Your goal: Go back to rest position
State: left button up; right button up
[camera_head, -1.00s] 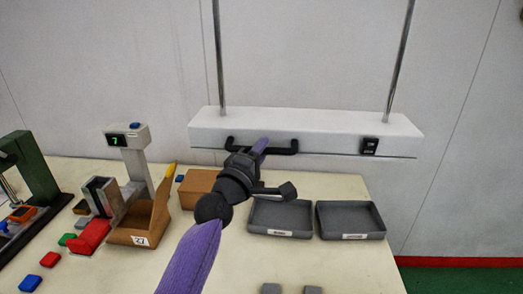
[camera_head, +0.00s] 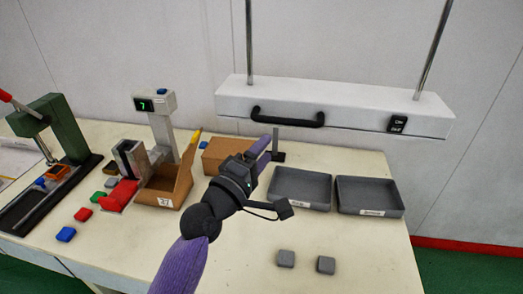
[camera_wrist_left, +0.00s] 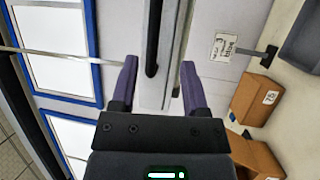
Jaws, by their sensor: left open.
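My left gripper (camera_head: 262,148) is open, with its purple fingers just below and left of the black handle (camera_head: 287,120) of the white hanging hood (camera_head: 335,104). In the left wrist view, the open fingers (camera_wrist_left: 159,80) stand apart. The handle (camera_wrist_left: 152,40) and the hood's pale edge show between them, farther off, and nothing is gripped. My left arm reaches over the table from the bottom of the head view. My right gripper is not in view.
Below lie two grey trays (camera_head: 300,187) (camera_head: 370,193) and two small grey blocks (camera_head: 286,258) (camera_head: 326,265). An open cardboard box (camera_head: 165,190), a closed box (camera_head: 222,154) and a green press (camera_head: 60,128) stand left. The table's front right is mostly clear.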

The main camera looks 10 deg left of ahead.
pick_arm(q)
jog(key=shift+s+a, duration=0.1)
jog(key=shift+s, duration=0.1)
jog(key=s+a+f+m+g+y+b, duration=0.1)
jog(key=s+f+m+g+y+b, duration=0.2)
jog(key=f, duration=1)
jog(key=s+a+f+m+g+b, duration=0.1)
jog(key=s+a+f+g, duration=0.2)
jog(key=f, duration=1)
jog(key=s+f+m+g+y+b, duration=0.25)
jog(key=s+f, duration=0.25)
jog(key=f, duration=0.8)
jog(key=s+a+f+m+g+b, duration=0.1)
jog(key=s+f+m+g, duration=0.2)
jog(key=s+f, duration=0.3)
jog(key=s+a+f+m+g+y+b, duration=0.1)
jog(key=s+f, duration=0.6)
jog(key=s, duration=0.9)
jog(key=s+a+f+m+g+y+b, duration=0.1)
jog(key=s+a+f+m+g, duration=0.2)
jog(key=s, duration=0.7)
notch_tip(320, 180, down, 4)
jog(key=shift+s+r+m+g, duration=0.1)
jog(key=shift+s+m+g, duration=0.3)
jog(key=shift+m+g, duration=0.6)
